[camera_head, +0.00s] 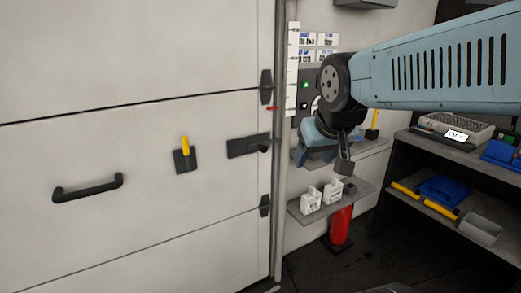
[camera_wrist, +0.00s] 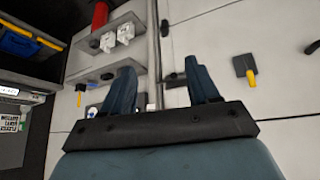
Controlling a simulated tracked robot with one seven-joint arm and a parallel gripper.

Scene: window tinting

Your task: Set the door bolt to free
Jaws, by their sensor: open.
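The door bolt (camera_head: 249,146) is a dark horizontal plate with a small knob at its right end, at the right edge of the white door (camera_head: 110,150), close to the frame post. In the wrist view, which is turned over, the bolt is partly hidden behind a finger. A yellow lever (camera_head: 185,146) points up on a dark plate left of the bolt; it also shows in the wrist view (camera_wrist: 251,78). My gripper (camera_head: 344,158) is right of the bolt, apart from it, in front of the shelves. In the wrist view my gripper (camera_wrist: 163,82) has its fingers spread and empty.
A black pull handle (camera_head: 88,188) sits at the door's left. Right of the post, a wall shelf (camera_head: 310,213) holds white containers (camera_head: 333,192), with a red cylinder (camera_head: 341,228) below. A dark rack with blue bins (camera_head: 445,190) stands at the right. The space before the door is clear.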

